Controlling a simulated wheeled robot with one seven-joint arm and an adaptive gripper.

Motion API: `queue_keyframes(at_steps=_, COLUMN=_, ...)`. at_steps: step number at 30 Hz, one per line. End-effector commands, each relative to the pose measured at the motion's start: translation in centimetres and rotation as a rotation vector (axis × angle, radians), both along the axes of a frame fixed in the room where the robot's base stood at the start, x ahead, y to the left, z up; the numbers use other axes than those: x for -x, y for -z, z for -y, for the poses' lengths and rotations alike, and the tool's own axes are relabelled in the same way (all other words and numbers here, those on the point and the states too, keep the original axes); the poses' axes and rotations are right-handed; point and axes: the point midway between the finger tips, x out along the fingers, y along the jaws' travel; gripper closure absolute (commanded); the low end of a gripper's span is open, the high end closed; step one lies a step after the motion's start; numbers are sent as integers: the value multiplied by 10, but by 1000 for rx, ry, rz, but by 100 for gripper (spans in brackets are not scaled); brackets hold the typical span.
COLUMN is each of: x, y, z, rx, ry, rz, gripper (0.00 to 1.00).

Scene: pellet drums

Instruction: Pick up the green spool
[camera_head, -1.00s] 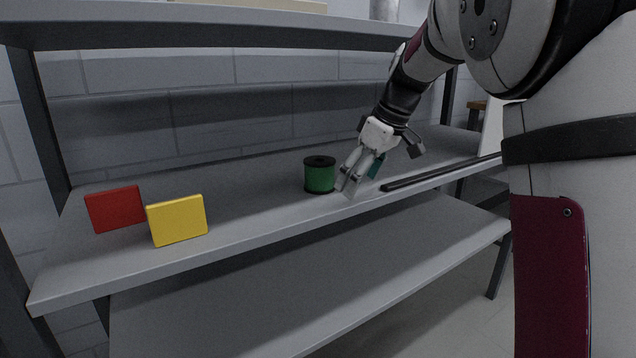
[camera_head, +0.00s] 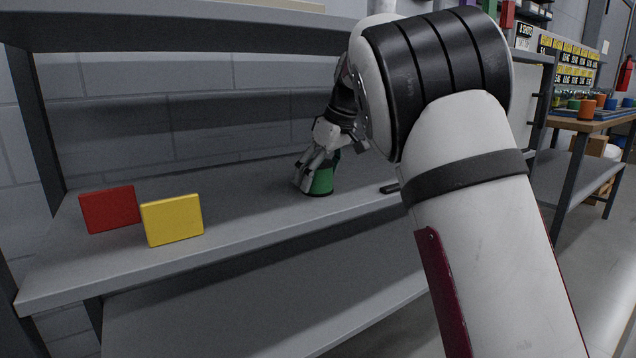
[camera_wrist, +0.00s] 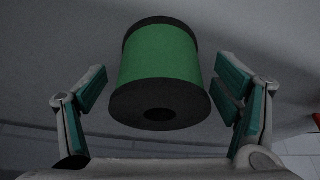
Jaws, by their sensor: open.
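The green spool (camera_head: 322,182) with black end flanges stands upright on the grey shelf (camera_head: 250,210), near its front edge. In the wrist view the green spool (camera_wrist: 160,60) fills the middle, its black flange with a centre hole facing the camera. My gripper (camera_head: 310,178) is at the spool in the head view and partly hides it. In the wrist view my gripper (camera_wrist: 160,95) is open, with one teal-padded finger on each side of the spool. Gaps show between the pads and the spool on both sides.
A red box (camera_head: 110,209) and a yellow box (camera_head: 172,220) stand at the left of the shelf. A dark bar (camera_head: 390,188) lies right of the spool. An upper shelf (camera_head: 200,30) runs above. The shelf between the boxes and spool is clear.

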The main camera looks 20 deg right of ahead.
Motion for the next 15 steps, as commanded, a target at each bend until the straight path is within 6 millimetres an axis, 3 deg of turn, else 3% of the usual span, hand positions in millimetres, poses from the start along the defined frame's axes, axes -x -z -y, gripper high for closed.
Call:
queue_keyframes(at_steps=7, x=0, y=0, z=0, rx=-1, ry=0, rz=1, gripper=17)
queue_keyframes(at_steps=15, x=0, y=0, z=0, rx=-1, ry=0, rz=1, gripper=73)
